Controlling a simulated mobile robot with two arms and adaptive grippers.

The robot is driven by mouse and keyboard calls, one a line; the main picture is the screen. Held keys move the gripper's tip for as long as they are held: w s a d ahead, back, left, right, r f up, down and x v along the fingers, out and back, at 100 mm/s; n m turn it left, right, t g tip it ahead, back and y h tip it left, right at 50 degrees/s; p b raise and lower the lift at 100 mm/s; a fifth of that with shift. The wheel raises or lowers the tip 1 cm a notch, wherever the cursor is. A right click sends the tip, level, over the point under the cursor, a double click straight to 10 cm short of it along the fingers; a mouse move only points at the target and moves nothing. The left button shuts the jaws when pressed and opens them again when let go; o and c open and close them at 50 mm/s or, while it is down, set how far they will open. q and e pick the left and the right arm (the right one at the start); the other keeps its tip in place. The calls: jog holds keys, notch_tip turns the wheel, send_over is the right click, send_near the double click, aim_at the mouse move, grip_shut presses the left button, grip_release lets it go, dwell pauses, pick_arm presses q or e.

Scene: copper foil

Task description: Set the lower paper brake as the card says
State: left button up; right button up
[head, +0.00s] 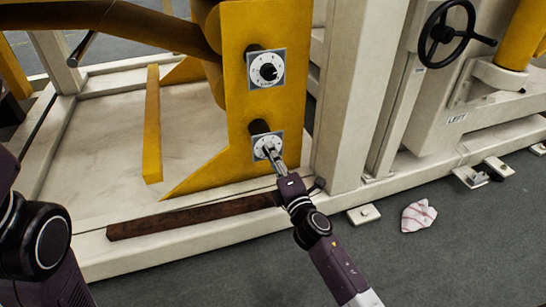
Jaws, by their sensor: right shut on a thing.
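The lower paper brake (259,144) is a dial with a white scale plate and a dark knob, low on the yellow upright (238,110). My right gripper (270,152) reaches it from below and is shut on its knob. The gripper covers part of the scale, so the setting cannot be read. A like upper dial (265,70) with a black knob sits above it. Of my left arm, only dark links show at the left edge; its gripper is out of view. I see no card in this view.
A cream machine frame (352,95) stands right of the dials. A brown bar (190,217) runs along the lower frame. A crumpled striped cloth (418,215) lies on the grey floor, which is otherwise mostly clear in front.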

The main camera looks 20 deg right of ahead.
jog(key=shift+m, duration=0.9)
jog(key=o, duration=1.2)
jog(key=shift+c, duration=0.2)
jog(key=s, duration=1.2)
jog(key=shift+d+f, duration=0.3)
jog(key=shift+f, duration=0.15)
